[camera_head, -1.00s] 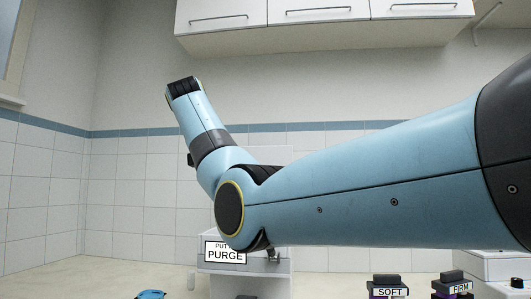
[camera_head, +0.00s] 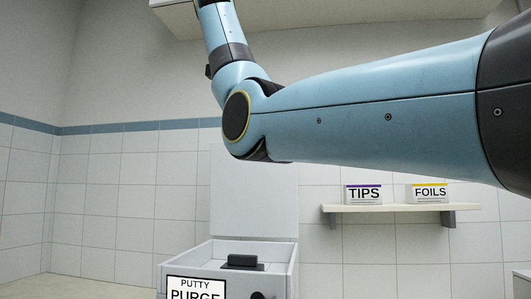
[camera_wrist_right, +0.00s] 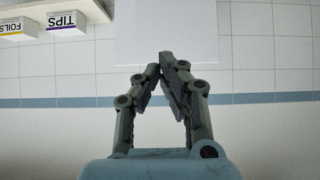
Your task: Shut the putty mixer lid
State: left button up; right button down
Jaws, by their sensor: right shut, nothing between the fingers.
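The putty mixer (camera_head: 205,254) is a white box low in the head view, with a "PUTTY PURGE" label on its front. Its lid (camera_head: 255,205) is a white panel standing upright at the back, so the mixer is open. A dark block (camera_head: 242,262) shows inside. My right arm crosses above the mixer and leaves the head view at the top. In the right wrist view my right gripper (camera_wrist_right: 163,66) is shut and empty, its fingertips overlapping the lower edge of a white panel (camera_wrist_right: 165,28), apparently the lid; contact cannot be told. My left gripper is not in view.
A wall shelf (camera_head: 385,208) right of the mixer holds a "TIPS" box (camera_head: 363,194) and a "FOILS" box (camera_head: 430,193). A white wall cabinet (camera_head: 175,18) hangs at the top. A dark knob (camera_head: 258,295) sits on the mixer's front. Tiled wall is left of the mixer.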

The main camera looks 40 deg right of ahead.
aim_at(248, 198)
jog(key=i+l, duration=0.2)
jog(key=l, duration=0.15)
jog(key=i+l, duration=0.2)
jog(key=l, duration=0.15)
jog(key=i+l, duration=0.2)
jog(key=l, duration=0.2)
